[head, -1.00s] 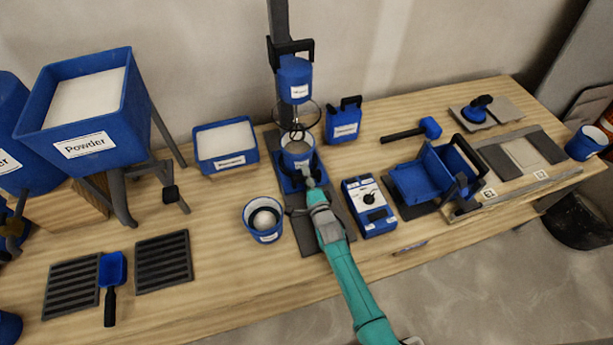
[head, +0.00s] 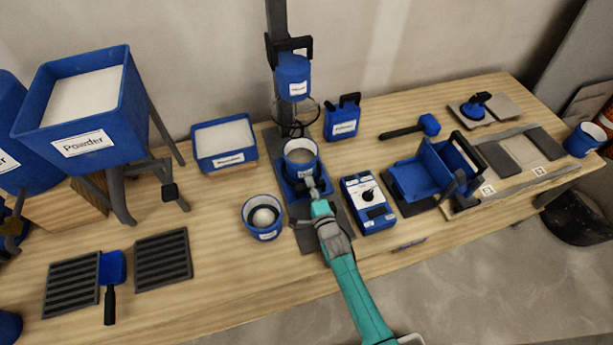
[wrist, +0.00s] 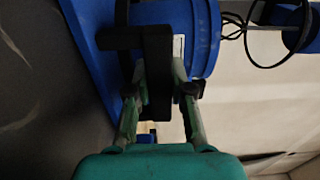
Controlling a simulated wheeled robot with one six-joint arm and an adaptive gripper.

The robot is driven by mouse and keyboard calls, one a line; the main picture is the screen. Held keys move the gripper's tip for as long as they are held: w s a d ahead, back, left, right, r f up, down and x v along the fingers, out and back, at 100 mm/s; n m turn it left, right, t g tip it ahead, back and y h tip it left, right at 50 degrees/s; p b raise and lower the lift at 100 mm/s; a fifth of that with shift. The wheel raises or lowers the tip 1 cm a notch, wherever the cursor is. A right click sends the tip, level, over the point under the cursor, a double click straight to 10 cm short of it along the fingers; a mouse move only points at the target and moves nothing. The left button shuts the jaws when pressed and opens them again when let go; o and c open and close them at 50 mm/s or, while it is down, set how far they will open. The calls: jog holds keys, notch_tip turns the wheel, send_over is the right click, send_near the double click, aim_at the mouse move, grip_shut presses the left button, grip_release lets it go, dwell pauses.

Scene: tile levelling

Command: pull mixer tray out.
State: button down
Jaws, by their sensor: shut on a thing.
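The blue mixer tray (head: 288,188) lies on the dark base of the mixer stand in the head view. A blue bucket (head: 300,170) with pale contents stands upright on it. My gripper (head: 315,190) is at the tray's front, shut on its dark handle. In the wrist view, my gripper's fingers (wrist: 160,88) sit either side of the black handle (wrist: 157,70), with the blue tray (wrist: 90,45) and the bucket (wrist: 205,35) beyond. The mixer's blue head (head: 293,78) is above and behind the bucket. My fingers partly hide the handle in the head view.
A blue bucket with a pale ball-like content (head: 263,222) stands left of the base. A blue control box (head: 368,208) stands close on the right. The front table strip is clear.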

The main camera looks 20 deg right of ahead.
jog(key=s, duration=1.6)
jog(key=shift+s, duration=0.15)
jog(key=c, duration=1.3)
grip_release()
jog(key=shift+s, duration=6)
